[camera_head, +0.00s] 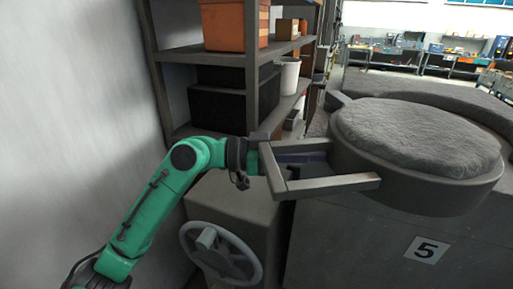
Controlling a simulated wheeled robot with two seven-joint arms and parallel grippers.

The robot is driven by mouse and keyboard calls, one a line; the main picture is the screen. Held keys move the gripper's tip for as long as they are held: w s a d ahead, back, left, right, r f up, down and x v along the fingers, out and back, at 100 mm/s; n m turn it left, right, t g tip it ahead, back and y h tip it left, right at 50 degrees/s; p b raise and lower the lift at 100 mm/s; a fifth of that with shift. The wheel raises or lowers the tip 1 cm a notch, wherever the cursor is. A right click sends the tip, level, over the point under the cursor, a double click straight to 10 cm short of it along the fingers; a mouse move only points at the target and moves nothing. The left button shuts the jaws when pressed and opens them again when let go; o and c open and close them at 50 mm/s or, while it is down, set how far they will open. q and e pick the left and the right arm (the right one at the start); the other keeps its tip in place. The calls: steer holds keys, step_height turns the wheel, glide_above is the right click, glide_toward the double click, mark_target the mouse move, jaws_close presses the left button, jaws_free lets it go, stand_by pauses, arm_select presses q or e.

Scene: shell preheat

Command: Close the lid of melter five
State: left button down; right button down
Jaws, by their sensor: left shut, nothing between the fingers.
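Melter five is a grey block with a white plate marked 5 (426,249) on its front face. Its thick round lid (420,135) has a rough grey top and lies about level over the melter on the right; I cannot tell whether a gap is under it. A square grey handle frame (330,186) sticks out from the lid to the left. My green left arm reaches in from the lower left. My left gripper (305,164) is shut and empty at the handle frame, its dark fingers partly hidden by the crossbar. My right gripper is not in view.
A grey shelf rack (253,75) with an orange bin (228,25), dark boxes and a white bucket (289,74) stands behind the arm. A handwheel (222,254) on a grey housing is below the gripper. A pale wall (70,120) is close at left.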

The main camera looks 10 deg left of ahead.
arm_select(q)
steer(key=d, duration=1)
steer(key=shift+s, duration=0.35)
steer(key=shift+w+d, duration=0.15)
steer(key=shift+d, duration=0.6)
steer(key=shift+f, duration=0.1)
